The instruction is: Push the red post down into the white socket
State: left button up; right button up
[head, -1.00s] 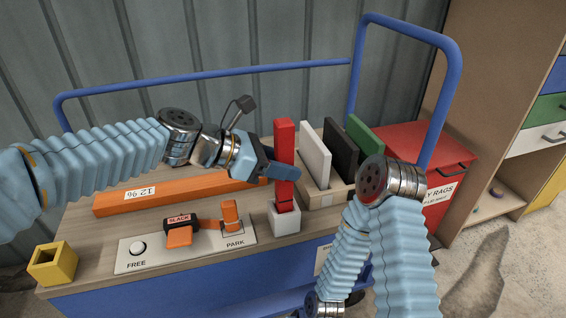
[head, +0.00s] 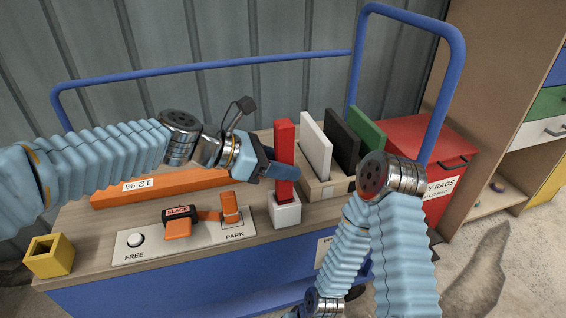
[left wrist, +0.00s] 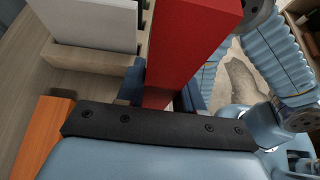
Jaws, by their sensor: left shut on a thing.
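The red post (head: 284,140) stands upright on the cart top, with its lower end at the mouth of the white socket (head: 286,214). How deep it sits inside is hidden by the socket wall. My left gripper (head: 282,171) comes in from the left and is shut on the post, a little above the socket. In the left wrist view the red post (left wrist: 190,45) rises between the blue fingers, and the socket is not visible there. My right arm shows at the right, but its gripper is out of view.
A wooden holder (head: 325,192) with white, black and green panels stands close right of the post. An orange beam (head: 165,187), a FREE/PARK plate (head: 150,250) and a yellow block (head: 48,257) lie left. A blue rail (head: 210,68) runs behind. A red rag bin (head: 425,145) stands right.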

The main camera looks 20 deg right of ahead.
pick_arm(q)
jog(key=o, duration=1.2)
jog(key=p+v, duration=0.1)
jog(key=v, duration=1.2)
jog(key=shift+a+r, duration=0.1)
jog(key=shift+a, duration=0.3)
